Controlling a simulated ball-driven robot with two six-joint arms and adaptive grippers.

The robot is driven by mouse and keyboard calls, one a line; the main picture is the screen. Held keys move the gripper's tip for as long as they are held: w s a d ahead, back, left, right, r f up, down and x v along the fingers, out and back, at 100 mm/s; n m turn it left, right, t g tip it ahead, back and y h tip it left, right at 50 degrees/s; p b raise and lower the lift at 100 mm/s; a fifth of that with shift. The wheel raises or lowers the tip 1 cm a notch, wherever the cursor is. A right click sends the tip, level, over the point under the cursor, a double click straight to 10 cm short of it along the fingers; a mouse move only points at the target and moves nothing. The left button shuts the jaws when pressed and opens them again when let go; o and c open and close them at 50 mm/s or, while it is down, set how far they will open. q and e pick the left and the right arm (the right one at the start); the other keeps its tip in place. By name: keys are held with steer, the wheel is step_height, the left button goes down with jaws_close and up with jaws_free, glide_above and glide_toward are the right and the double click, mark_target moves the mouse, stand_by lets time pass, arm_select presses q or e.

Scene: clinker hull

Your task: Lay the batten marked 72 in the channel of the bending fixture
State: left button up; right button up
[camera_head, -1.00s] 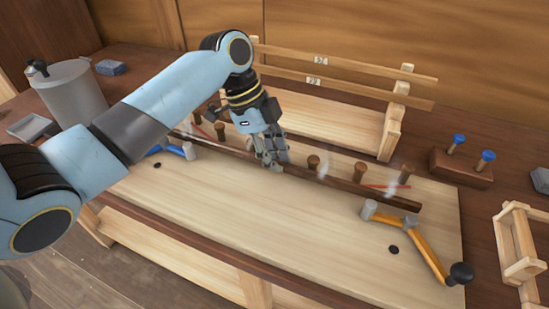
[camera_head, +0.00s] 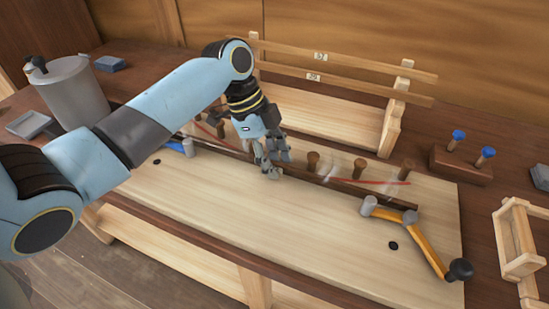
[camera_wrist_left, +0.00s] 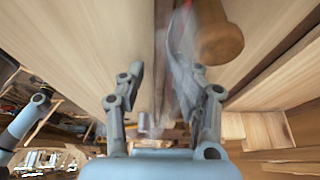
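A dark brown batten (camera_head: 345,187) lies lengthwise on the pale board of the bending fixture (camera_head: 290,215), along a row of wooden pegs (camera_head: 313,162). White wisps hang over its right part. I cannot read a number on it. My left gripper (camera_head: 270,168) is low at the batten's middle, hiding part of it. In the left wrist view my left gripper (camera_wrist_left: 158,70) has its fingers apart, with a dark strip, likely the batten, running between them. Contact is unclear. A thin red line (camera_head: 385,182) shows by the right pegs. My right gripper is not in view.
A grey canister (camera_head: 75,92) stands left. The board's front is clear.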

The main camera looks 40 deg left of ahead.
arm_select(q)
steer(key=shift+a+r, duration=0.15)
steer(key=shift+r, duration=0.4)
steer(key=v, duration=1.1)
steer(key=shift+r, duration=0.2)
steer(key=shift+s+a, duration=0.1)
